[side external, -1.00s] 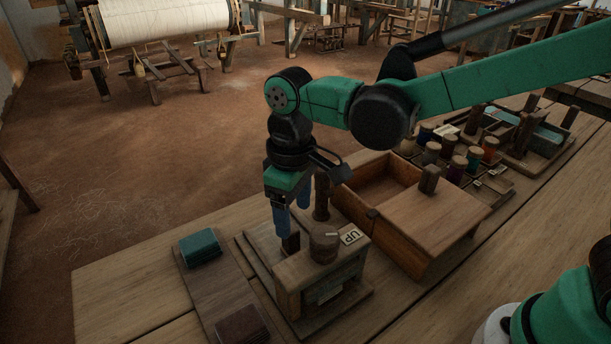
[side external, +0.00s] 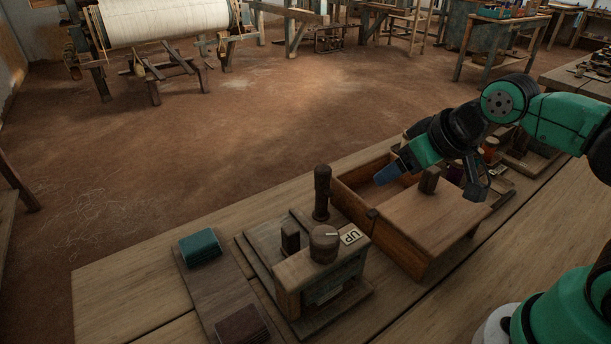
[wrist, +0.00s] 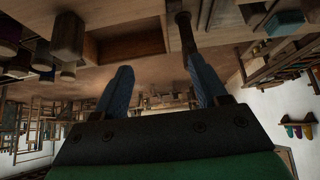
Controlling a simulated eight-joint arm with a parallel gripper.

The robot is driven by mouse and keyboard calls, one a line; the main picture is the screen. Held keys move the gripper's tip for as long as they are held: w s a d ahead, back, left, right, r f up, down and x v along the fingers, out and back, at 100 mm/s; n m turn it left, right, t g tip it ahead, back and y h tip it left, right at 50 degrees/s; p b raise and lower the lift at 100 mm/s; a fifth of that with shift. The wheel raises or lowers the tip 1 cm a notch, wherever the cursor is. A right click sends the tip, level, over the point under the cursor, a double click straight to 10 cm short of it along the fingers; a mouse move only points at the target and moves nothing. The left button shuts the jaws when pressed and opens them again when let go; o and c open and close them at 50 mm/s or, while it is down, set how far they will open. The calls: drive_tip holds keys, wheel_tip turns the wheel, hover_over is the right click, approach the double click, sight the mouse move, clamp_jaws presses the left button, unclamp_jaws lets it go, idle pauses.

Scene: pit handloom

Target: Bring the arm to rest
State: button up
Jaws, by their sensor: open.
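My gripper (side external: 386,176) is over the open wooden box in the side external view, tilted with its blue fingers pointing down and left. In the wrist view my gripper (wrist: 160,80) shows two blue fingers spread apart with nothing between them. It is open and empty. The wooden device with a round knob and an "UP" label (side external: 350,237) stands to the left of the box, apart from my gripper. A dark upright handle (side external: 322,190) rises behind the knob.
The wooden box (side external: 400,258) has a lid over its right part, with a small block handle (side external: 429,180). Thread spools (side external: 490,146) stand behind my wrist. A board with a teal pad (side external: 199,247) lies at the left. A loom (side external: 165,20) stands far back.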

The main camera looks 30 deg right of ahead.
drive_tip(key=shift+c, duration=0.2)
drive_tip(key=shift+w+a, duration=0.15)
drive_tip(key=shift+a, duration=0.05)
drive_tip(key=w+a+n+g, duration=0.4)
drive_tip(key=a+n, duration=0.2)
drive_tip(key=n+g, duration=0.3)
drive_tip(key=n, duration=0.2)
hover_over(290, 228)
drive_tip(key=f, duration=0.3)
drive_tip(key=d+f, duration=0.1)
drive_tip(key=shift+s+f, duration=0.3)
drive_tip(key=shift+s, duration=0.05)
drive_tip(key=shift+a+f+n, duration=0.35)
drive_tip(key=shift+a+n, duration=0.05)
drive_tip(key=shift+a, duration=0.1)
drive_tip(key=shift+w, duration=0.3)
drive_tip(key=shift+f, duration=2.8)
